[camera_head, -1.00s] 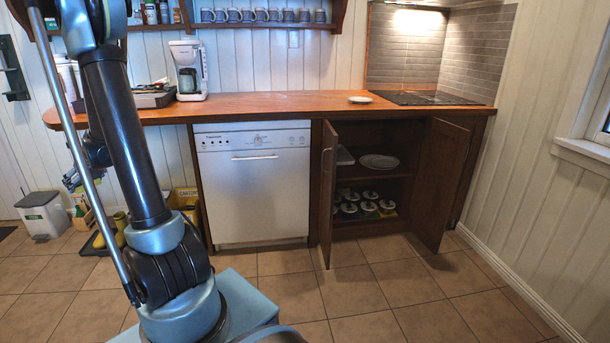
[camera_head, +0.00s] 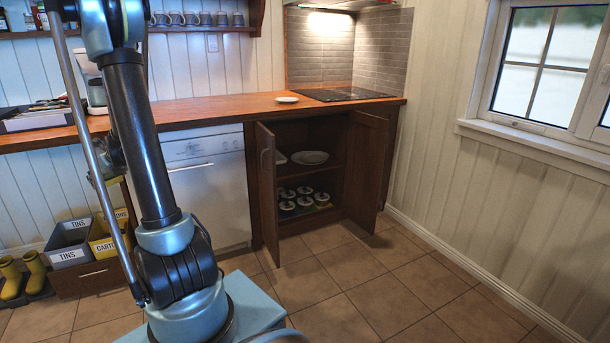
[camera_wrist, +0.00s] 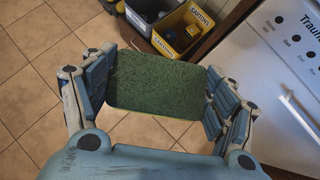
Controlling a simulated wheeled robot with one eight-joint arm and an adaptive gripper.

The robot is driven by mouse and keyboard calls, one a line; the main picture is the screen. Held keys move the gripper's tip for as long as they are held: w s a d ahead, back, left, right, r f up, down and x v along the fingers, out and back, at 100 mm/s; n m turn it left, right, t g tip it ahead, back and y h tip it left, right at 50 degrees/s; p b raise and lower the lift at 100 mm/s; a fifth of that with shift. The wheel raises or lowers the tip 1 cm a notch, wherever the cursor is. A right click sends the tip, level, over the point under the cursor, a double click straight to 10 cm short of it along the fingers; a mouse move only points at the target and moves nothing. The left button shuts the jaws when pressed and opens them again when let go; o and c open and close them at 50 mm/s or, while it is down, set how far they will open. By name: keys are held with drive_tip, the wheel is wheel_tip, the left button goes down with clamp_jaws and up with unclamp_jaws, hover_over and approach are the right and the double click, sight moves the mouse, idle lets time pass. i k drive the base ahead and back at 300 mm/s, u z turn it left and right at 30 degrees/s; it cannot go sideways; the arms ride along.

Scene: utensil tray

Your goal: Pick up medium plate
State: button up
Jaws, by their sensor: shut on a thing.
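A pale plate or stack of plates (camera_head: 310,157) lies on the upper shelf inside the open cabinet (camera_head: 334,140) in the head view. A small pale plate-like dish (camera_head: 287,99) sits on the counter above. I cannot tell which is the medium one. My gripper (camera_wrist: 158,88) shows in the wrist view, shut on a green, rough-textured rectangular sponge-like pad (camera_wrist: 157,84), held between the fingers on both sides. It is above the floor, apart from the plates. In the head view my arm hides most of the gripper.
Both cabinet doors stand open, the left door (camera_head: 266,190) and the right door (camera_head: 366,170). Several lidded pots (camera_head: 304,199) fill the lower shelf. A white dishwasher (camera_head: 208,185) is left of the cabinet. Bins (camera_head: 68,243) stand at left. Floor before the cabinet is clear.

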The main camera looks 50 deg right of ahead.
sight(314, 156)
drive_tip(key=z, duration=0.8)
drive_tip(key=i, duration=0.5)
drive_tip(key=u, duration=0.05)
